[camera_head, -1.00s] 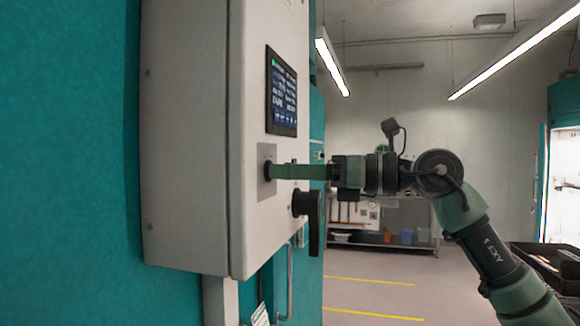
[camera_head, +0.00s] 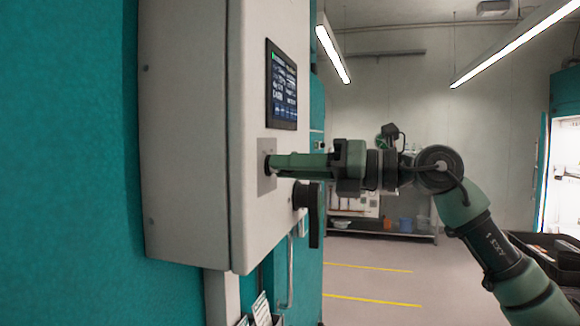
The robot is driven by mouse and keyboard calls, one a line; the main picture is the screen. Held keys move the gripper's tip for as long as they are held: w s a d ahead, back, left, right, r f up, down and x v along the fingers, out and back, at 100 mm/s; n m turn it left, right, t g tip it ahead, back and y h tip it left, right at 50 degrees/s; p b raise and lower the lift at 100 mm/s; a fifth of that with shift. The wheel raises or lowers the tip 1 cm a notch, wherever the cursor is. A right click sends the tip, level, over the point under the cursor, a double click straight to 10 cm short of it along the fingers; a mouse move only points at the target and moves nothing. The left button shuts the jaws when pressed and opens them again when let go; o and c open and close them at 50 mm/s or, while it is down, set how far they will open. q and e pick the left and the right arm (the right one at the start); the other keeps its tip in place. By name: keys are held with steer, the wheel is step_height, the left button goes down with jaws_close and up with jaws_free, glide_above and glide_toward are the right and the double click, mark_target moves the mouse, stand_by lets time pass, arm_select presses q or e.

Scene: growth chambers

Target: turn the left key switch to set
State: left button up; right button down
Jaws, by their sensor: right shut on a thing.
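A grey control box (camera_head: 187,130) hangs on the teal wall, with its front face turned to the right. The key switch shows as a square grey plate (camera_head: 267,182) on that face, below a dark screen. My right gripper (camera_head: 272,165) reaches in from the right and is shut on the key at this plate. The key itself is mostly hidden by the fingers, so I cannot tell its setting. My left gripper is not in view.
The lit screen (camera_head: 281,86) sits just above the gripper. A black handle (camera_head: 313,212) sticks out just below it. A dark crate (camera_head: 550,250) stands at the right. The floor with yellow lines is clear behind.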

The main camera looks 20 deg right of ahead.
steer(key=c, duration=1.6)
jaws_free()
steer(key=shift+s+d+f+b, duration=0.1)
steer(key=shift+s+d+b, duration=0.1)
steer(key=shift+d+b, duration=0.2)
steer(key=b+v, duration=0.2)
steer(key=v, duration=0.4)
steer(key=shift+s+d, duration=0.25)
steer(key=shift+d, duration=0.05)
